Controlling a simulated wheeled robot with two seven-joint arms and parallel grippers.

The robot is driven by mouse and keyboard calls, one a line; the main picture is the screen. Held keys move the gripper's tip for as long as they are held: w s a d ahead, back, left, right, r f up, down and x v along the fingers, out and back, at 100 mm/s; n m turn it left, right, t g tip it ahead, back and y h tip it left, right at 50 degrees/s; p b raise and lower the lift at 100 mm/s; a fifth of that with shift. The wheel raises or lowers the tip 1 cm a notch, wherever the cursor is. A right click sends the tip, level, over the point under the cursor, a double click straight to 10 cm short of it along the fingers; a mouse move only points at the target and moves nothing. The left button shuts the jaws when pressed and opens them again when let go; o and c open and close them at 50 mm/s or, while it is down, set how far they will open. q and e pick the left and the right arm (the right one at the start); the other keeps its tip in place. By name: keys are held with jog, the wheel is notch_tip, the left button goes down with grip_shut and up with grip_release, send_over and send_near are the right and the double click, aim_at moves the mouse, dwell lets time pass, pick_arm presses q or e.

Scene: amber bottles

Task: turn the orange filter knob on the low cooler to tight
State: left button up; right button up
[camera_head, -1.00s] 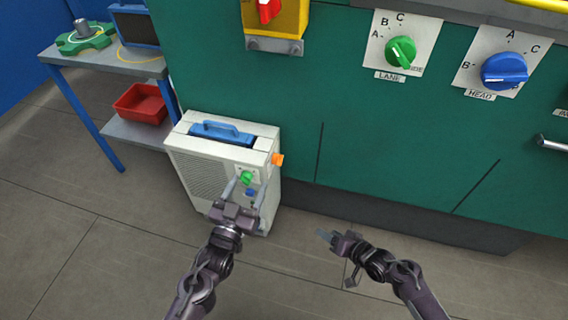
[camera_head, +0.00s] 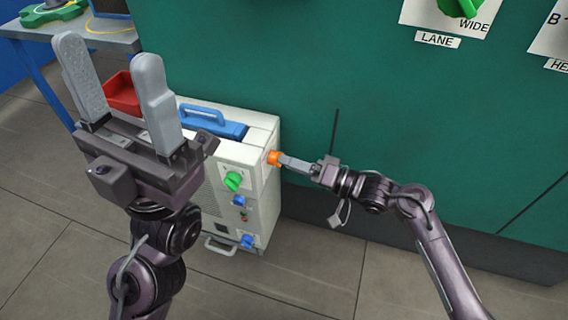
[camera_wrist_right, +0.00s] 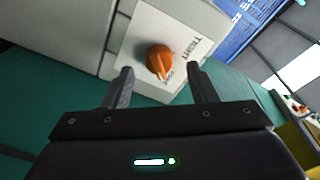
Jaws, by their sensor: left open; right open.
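The low cooler (camera_head: 262,205) is a pale box standing on the floor against the green cabinet. Its orange filter knob (camera_head: 273,157) sits on its right side near the top. In the right wrist view the orange knob (camera_wrist_right: 159,60) is on a white plate (camera_wrist_right: 136,50). The plate reads TIGHT at upper right; a smaller word below is hard to read, and the knob's ridge points down towards it. My right gripper (camera_wrist_right: 159,72) is open, its fingertips either side of the knob; contact cannot be told. My left gripper (camera_head: 112,75) is open, empty and raised, hiding part of the cooler.
The cooler also has a blue handle (camera_head: 207,116) on top and a green knob (camera_head: 232,180) with blue knobs on its front. A blue-framed bench with a red bin (camera_head: 122,94) stands at left. The green cabinet (camera_head: 330,60) rises behind. The floor in front is clear.

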aim_at(276, 158)
jog(key=x, duration=0.2)
jog(key=shift+w+a+b, duration=0.2)
jog(key=shift+a+b, duration=0.1)
jog(key=c, duration=1)
jog(key=shift+o, duration=0.2)
